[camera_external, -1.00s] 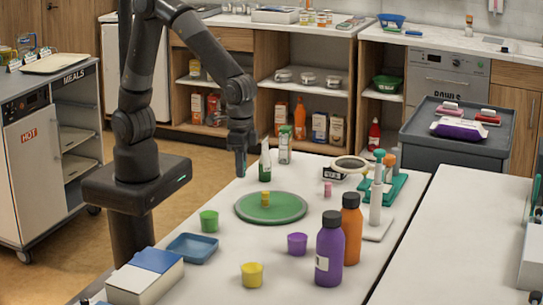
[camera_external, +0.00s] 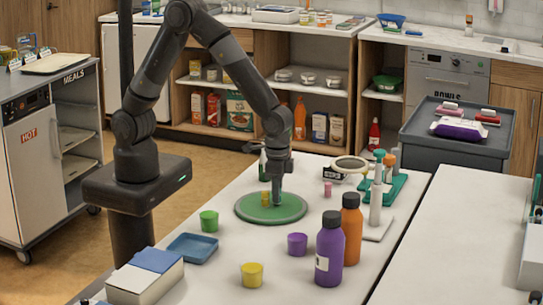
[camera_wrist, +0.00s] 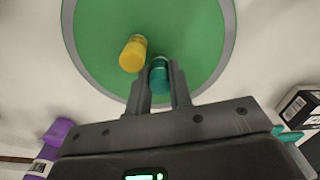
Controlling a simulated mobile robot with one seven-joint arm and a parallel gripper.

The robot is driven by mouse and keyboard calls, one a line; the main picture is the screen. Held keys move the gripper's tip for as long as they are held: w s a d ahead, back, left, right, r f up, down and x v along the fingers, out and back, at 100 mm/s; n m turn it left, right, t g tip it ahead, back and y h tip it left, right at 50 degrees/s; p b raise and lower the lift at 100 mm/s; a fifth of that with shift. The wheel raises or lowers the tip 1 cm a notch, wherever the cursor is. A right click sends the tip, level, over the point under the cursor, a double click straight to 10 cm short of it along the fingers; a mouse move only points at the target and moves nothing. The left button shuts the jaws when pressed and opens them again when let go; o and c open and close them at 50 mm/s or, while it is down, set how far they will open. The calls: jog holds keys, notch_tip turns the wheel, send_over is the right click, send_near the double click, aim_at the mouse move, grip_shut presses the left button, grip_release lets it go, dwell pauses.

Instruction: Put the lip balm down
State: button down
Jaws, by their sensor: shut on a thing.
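My gripper (camera_external: 277,199) points down over the round green turntable-like disc (camera_external: 257,215) on the white table. In the wrist view my gripper (camera_wrist: 159,88) is shut on a small teal cylinder (camera_wrist: 160,69), which I take to be the lip balm. The cylinder is over the disc (camera_wrist: 190,28); whether it touches the surface I cannot tell. A small yellow cylinder (camera_external: 265,199) stands on the disc just left of my gripper. It also shows in the wrist view (camera_wrist: 133,53), close to the teal one but apart. In the external view the fingers hide the teal cylinder.
A green cup (camera_external: 209,221), purple cup (camera_external: 297,244) and yellow cup (camera_external: 252,274) stand nearer the camera. A purple bottle (camera_external: 329,252) and orange bottle (camera_external: 351,230) stand front right. A pink cylinder (camera_external: 328,189) is right of the disc. The disc's front is clear.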

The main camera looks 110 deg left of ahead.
jog(key=shift+f, duration=0.2)
jog(key=c, duration=1.3)
grip_release()
notch_tip(320, 180, up, 12)
jog(key=s+a+r+m+t, duration=0.1)
jog(key=s+a+r+t, duration=0.15)
jog(key=s+r, duration=0.9)
jog(key=s+r+m+t, duration=0.1)
jog(key=s+t, duration=0.2)
jog(key=s, duration=1.1)
jog(key=shift+s+r+m, duration=0.15)
jog(key=shift+s+m, duration=0.15)
jog(key=shift+s, duration=0.05)
jog(key=shift+a, duration=0.1)
